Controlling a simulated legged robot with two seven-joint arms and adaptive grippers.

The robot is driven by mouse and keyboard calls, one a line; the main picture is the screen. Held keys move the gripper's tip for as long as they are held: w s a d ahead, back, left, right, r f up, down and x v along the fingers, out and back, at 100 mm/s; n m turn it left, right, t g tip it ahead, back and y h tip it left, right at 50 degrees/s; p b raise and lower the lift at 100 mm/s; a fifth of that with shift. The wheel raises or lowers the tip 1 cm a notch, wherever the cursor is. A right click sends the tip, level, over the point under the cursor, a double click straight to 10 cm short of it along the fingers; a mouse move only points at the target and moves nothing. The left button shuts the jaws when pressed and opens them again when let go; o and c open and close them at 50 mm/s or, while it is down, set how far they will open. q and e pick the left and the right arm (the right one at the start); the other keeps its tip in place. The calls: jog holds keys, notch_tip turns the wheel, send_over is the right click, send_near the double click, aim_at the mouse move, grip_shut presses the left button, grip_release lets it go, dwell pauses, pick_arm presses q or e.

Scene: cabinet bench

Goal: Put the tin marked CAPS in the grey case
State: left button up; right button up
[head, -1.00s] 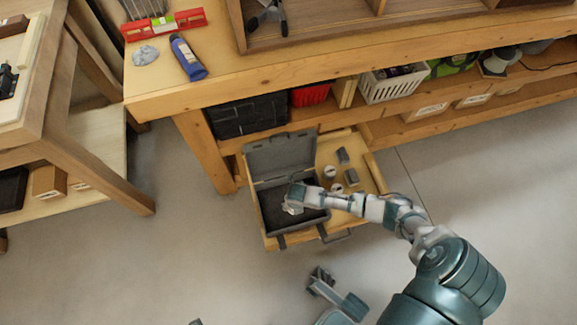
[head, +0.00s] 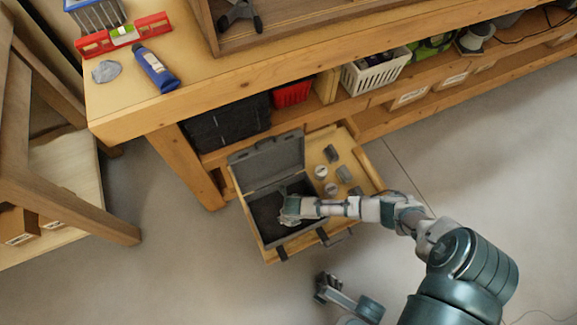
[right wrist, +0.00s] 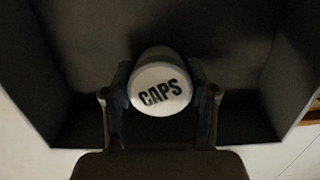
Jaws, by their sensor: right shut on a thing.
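The tin marked CAPS (right wrist: 161,89) has a white round top with black letters and sits between my right gripper's fingers (right wrist: 160,105). My right gripper is shut on it. In the head view, my right gripper (head: 289,212) is at the inside of the grey case (head: 240,199), whose lid (head: 268,160) stands open at the back. The right wrist view shows the case's dark floor and walls around the tin. I cannot tell whether the tin touches the floor. In the head view the tin is mostly hidden by the gripper.
The case stands in a pulled-out wooden drawer (head: 357,160). A black case (head: 228,128) and a white basket (head: 376,73) are on the shelf behind. The floor in front is clear.

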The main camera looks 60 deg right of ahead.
jog(key=shift+f, duration=0.25)
dwell(0.4)
jog(key=o, duration=1.3)
jog(key=shift+r, duration=0.45)
jog(key=r, duration=0.3)
jog(key=s+r, duration=0.1)
jog(key=r, duration=0.3)
jog(key=a+r, duration=0.1)
jog(key=r, duration=0.3)
jog(key=shift+s, duration=0.25)
jog(key=shift+f, duration=0.1)
